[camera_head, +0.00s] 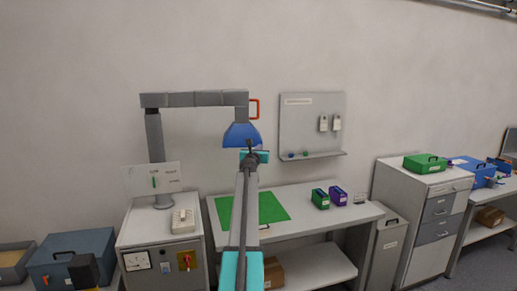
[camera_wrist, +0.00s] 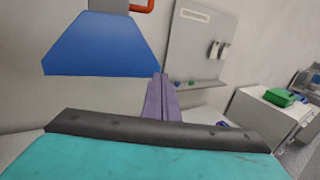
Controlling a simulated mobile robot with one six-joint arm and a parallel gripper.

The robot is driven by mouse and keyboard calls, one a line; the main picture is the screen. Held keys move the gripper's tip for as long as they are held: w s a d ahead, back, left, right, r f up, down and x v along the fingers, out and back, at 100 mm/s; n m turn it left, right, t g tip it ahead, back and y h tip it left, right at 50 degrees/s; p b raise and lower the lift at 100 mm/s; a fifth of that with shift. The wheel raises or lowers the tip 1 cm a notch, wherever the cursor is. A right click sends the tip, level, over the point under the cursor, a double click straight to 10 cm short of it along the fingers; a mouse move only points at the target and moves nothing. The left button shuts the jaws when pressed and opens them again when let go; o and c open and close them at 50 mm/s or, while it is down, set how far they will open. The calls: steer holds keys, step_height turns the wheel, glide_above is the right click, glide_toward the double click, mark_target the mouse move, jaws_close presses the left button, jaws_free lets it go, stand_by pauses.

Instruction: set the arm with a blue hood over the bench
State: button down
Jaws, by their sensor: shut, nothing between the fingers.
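The blue hood (camera_head: 242,136) hangs from the right end of a grey jointed arm (camera_head: 195,100), which rises on a post from the cabinet at left. The hood is above the bench (camera_head: 300,194), over the back of the green mat. A red-orange handle (camera_head: 254,109) shows beside the arm's end, above the hood. My gripper (camera_head: 250,146) is shut and empty, in front of the hood's lower right part in the head view. In the wrist view the hood (camera_wrist: 100,45) fills the upper left, and my closed fingers (camera_wrist: 161,80) point just right of its lower edge. I cannot tell whether they touch.
The green mat (camera_head: 272,208) lies on the bench, with a green box (camera_head: 320,199) and a purple box (camera_head: 338,196) to its right. A pegboard (camera_head: 312,110) hangs behind. The cabinet (camera_head: 140,232) at left carries a labelled panel (camera_head: 150,179) and a handset (camera_head: 182,220).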

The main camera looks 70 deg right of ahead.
steer(key=s+a+b, duration=0.2)
steer(key=s+a, duration=0.2)
steer(key=a, duration=0.4)
steer(key=shift+a, duration=0.3)
stand_by(0.4)
